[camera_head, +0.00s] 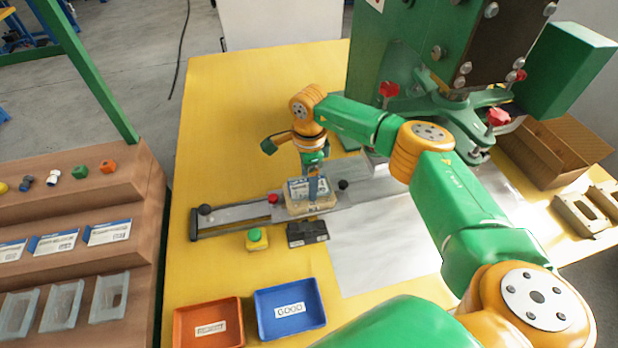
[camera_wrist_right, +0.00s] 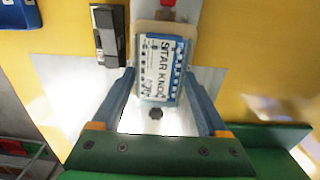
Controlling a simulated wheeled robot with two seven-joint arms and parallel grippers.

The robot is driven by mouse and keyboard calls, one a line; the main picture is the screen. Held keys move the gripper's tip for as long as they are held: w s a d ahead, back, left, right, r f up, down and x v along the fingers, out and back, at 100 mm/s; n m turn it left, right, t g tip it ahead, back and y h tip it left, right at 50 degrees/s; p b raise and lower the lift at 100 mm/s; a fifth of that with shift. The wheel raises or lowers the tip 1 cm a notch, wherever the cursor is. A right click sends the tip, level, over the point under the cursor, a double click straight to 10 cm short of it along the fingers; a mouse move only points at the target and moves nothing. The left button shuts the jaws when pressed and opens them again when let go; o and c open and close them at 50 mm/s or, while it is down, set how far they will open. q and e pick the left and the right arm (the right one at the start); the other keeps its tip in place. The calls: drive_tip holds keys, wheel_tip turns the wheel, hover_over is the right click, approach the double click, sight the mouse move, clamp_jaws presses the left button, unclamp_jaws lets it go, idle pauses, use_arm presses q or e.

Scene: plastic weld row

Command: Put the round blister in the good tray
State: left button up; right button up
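A blister pack (camera_head: 299,187) with a white and blue printed card sits in a beige holder (camera_head: 316,208) on the metal slide. In the right wrist view the card (camera_wrist_right: 162,68) faces up; the blister's shape cannot be made out. My right gripper (camera_head: 318,186) is over the pack, partly covering it. The right wrist view shows its two fingers (camera_wrist_right: 158,76) apart, with fingertips close to either side of the pack; contact cannot be told. The good tray (camera_head: 263,327) is blue, labelled GOOD, and empty at the front of the table. My left gripper is out of view.
An orange-red tray (camera_head: 181,335) stands left of the good tray. A yellow box with a green button (camera_head: 257,238) and a black block (camera_head: 307,233) sit before the slide. The green press (camera_head: 420,50) stands behind. A stepped shelf (camera_head: 130,205) is at left.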

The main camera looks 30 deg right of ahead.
drive_tip(key=shift+w, duration=0.1)
drive_tip(key=shift+c, duration=0.7)
drive_tip(key=shift+r, duration=0.1)
drive_tip(key=shift+r+p, duration=1.75)
drive_tip(key=shift+r, duration=0.4)
wheel_tip(320, 180, up, 5)
drive_tip(key=p, duration=0.4)
